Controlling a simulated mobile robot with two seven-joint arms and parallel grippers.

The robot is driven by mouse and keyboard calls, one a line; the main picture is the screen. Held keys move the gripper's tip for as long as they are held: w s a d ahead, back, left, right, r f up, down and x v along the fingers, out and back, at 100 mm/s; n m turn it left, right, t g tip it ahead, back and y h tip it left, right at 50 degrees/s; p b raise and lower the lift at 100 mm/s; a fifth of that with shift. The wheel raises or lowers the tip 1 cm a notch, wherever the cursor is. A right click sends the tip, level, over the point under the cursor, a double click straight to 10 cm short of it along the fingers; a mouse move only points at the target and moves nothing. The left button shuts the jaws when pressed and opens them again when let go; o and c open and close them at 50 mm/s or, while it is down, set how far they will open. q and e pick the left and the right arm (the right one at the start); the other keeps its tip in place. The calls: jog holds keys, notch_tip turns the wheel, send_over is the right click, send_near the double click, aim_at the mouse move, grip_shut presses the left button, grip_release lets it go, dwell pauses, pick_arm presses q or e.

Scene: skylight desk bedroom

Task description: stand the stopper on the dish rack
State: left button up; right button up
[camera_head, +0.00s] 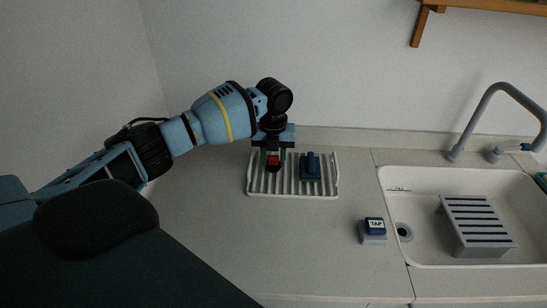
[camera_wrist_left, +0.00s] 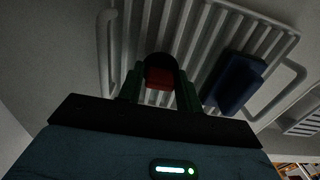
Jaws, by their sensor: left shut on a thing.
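The stopper (camera_head: 273,161), a small red and black piece, is held between the fingers of my left gripper (camera_head: 273,158). In the left wrist view the stopper (camera_wrist_left: 159,77) shows a dark rounded top and a red part between the dark green fingers (camera_wrist_left: 160,92). The gripper points down over the left half of the white ribbed dish rack (camera_head: 254,187). The rack's bars (camera_wrist_left: 198,40) lie behind the stopper in the wrist view. I cannot tell whether the stopper touches the bars. My right gripper is not in view.
A dark blue object (camera_head: 310,167) sits on the rack, right of the gripper; it also shows in the wrist view (camera_wrist_left: 234,83). A block marked TAP (camera_head: 374,229) stands by the sink (camera_head: 400,187). A grey slatted stand (camera_head: 476,222) and the faucet (camera_head: 487,107) are right. The front-left counter is clear.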

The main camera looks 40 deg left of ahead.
aim_at(273, 156)
pick_arm(q)
jog(key=shift+f, duration=0.1)
jog(key=o, duration=0.5)
jog(key=shift+f, duration=0.1)
jog(key=o, duration=0.5)
notch_tip(273, 156, up, 12)
jog(key=shift+r, duration=0.2)
